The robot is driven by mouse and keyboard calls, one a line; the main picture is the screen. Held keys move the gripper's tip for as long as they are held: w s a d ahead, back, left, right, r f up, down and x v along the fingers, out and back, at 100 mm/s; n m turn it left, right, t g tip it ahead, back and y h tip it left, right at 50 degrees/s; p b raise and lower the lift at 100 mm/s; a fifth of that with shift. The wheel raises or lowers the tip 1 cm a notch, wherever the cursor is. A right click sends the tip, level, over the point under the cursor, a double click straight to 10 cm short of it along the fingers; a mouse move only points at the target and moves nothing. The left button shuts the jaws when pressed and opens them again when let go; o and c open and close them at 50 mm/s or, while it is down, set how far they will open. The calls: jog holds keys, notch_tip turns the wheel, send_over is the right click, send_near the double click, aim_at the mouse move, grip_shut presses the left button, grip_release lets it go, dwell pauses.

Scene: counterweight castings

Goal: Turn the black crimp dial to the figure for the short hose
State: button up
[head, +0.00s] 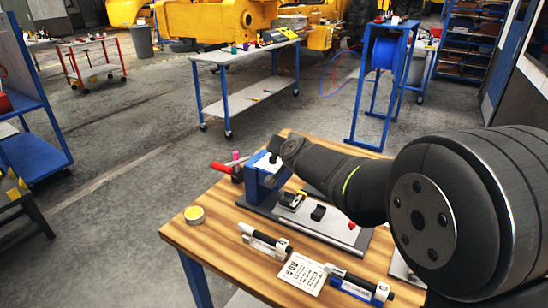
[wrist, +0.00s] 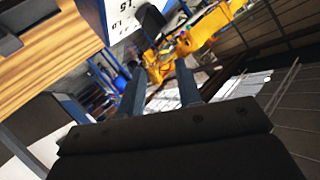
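The blue crimp machine (head: 254,187) stands on the wooden bench, and my gripper (head: 274,146) is at its top in the head view. In the wrist view my gripper (wrist: 122,82) is open, its two fingers apart with nothing between them. A black knob-like part, likely the dial (wrist: 151,19), shows beyond the fingertips beside a white face (wrist: 122,20) with printed figures. I cannot tell its setting. A black hose piece with white ends (head: 265,240) and another with a blue holder (head: 360,284) lie on the bench. A printed card (head: 302,273) lies between them.
A yellow-topped round tin (head: 194,215) sits near the bench's left edge. A metal plate (head: 345,238) with small black parts lies behind the hoses. The front left of the bench top (head: 215,240) is clear.

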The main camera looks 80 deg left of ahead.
aim_at(270, 157)
jog(key=s, duration=0.1)
jog(key=s+t+y, duration=0.1)
jog(key=s, duration=0.1)
jog(key=s+a+t, duration=0.1)
jog(key=shift+s+r+m+y, duration=0.1)
jog(key=shift+s+m+y, duration=0.2)
jog(key=shift+s, duration=0.05)
jog(key=s+d+f+m+t+h, duration=0.2)
jog(key=s+d+f+t, duration=0.2)
jog(key=s+d+t, duration=0.65)
jog(key=shift+g, duration=0.25)
jog(key=x, duration=1.7)
jog(key=shift+w+f, duration=0.35)
jog(key=shift+w, duration=0.15)
jog(key=shift+m, duration=0.3)
grip_shut()
